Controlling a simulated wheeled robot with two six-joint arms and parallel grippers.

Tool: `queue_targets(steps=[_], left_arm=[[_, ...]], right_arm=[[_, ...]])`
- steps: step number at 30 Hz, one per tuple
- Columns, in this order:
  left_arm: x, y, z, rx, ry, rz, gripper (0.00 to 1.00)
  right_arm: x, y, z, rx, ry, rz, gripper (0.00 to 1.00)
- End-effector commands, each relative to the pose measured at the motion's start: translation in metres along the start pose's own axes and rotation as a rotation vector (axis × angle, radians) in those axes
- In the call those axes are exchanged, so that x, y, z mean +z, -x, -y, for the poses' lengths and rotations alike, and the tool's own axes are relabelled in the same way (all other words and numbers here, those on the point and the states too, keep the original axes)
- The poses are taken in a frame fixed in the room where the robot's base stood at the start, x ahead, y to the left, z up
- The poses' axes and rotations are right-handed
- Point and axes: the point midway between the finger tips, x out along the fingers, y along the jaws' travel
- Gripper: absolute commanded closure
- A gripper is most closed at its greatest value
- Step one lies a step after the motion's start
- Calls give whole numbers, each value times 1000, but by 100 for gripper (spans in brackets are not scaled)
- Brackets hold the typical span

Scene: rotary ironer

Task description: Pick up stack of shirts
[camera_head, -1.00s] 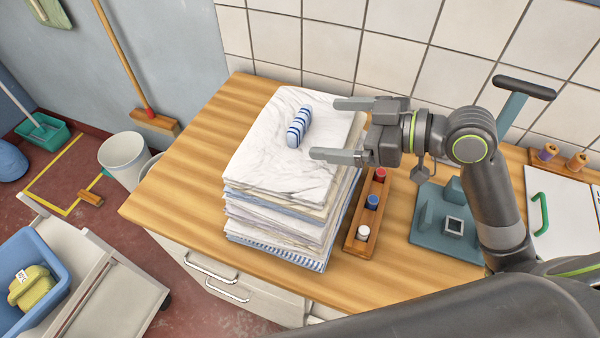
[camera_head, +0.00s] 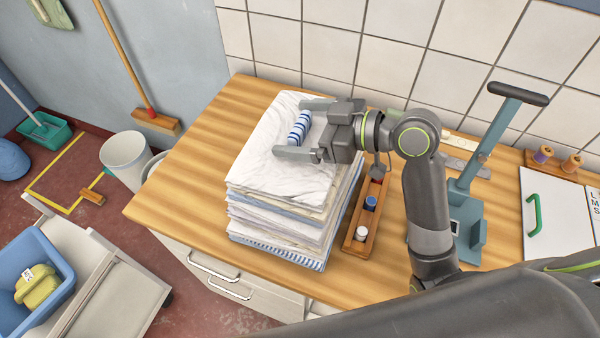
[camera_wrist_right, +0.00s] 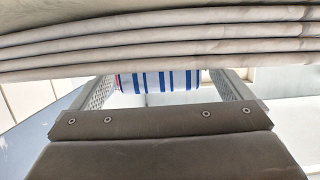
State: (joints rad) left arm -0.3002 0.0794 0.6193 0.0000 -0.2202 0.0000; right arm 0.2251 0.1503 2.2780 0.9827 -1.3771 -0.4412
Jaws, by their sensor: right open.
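The stack of shirts (camera_head: 275,215) sits on the wooden counter, white on top with blue, cream and striped layers below. A blue-and-white striped roll (camera_head: 300,127) lies on its top. My right gripper (camera_head: 288,128) is open over the stack's top, its two fingers on either side of the roll. I cannot tell whether they touch it. In the right wrist view the striped roll (camera_wrist_right: 157,82) shows between the fingers, and the folded layers of the stack (camera_wrist_right: 160,42) fill the top of the picture. My left gripper is not in view.
A wooden rack (camera_head: 366,222) with spools stands close to the stack's right side. Beyond it are a teal device with a black handle (camera_head: 462,215) and a white board with a green handle (camera_head: 550,205). The wooden counter (camera_head: 190,170) is clear left of the stack.

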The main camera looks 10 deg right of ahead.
Motion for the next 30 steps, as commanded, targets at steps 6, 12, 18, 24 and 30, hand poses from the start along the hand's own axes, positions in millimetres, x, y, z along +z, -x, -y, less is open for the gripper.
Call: queue_targets(steps=[6,12,18,24,30], left_arm=[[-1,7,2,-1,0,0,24],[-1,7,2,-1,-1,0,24],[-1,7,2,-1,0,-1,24],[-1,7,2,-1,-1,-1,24],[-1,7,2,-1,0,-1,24]], right_arm=[[-1,-19,0,-1,-2,0,2],[0,-23,0,1,0,1,2],[0,-22,0,1,1,1,8],[0,-22,0,1,1,1,35],[0,-22,0,1,0,1,61]])
